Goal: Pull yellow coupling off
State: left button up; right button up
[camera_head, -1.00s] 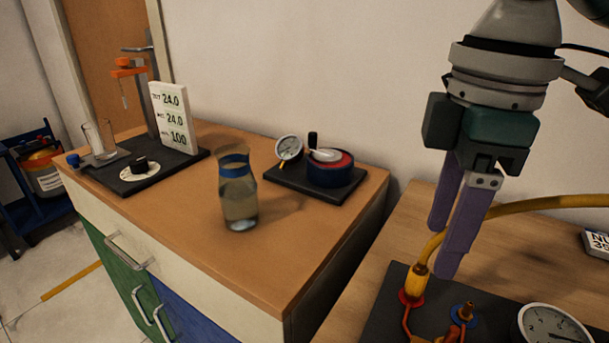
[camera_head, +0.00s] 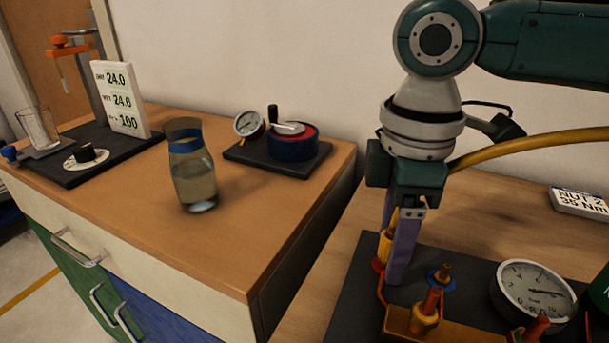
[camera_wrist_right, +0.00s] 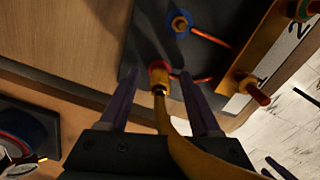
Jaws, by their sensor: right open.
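The yellow coupling (camera_head: 384,246) sits on the red-ringed port (camera_head: 378,265) of the dark gauge rig. It is at the end of a yellow hose (camera_head: 535,143). My right gripper (camera_head: 393,272) points down at it, with purple fingers open. In the right wrist view, the fingers (camera_wrist_right: 156,84) stand apart on either side of the coupling (camera_wrist_right: 160,91) and hose end. I see no clear contact. One finger partly hides the coupling in the head view. My left gripper is not in view.
A blue-ringed port (camera_head: 440,279), brass valve block (camera_head: 424,318) and round gauge (camera_head: 535,292) stand close by on the rig. A label block (camera_head: 580,203) lies behind. On the left cabinet are a glass carafe (camera_head: 193,174) and a small gauge stand (camera_head: 278,156).

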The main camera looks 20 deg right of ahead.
grip_shut()
dwell(0.5)
dwell(0.5)
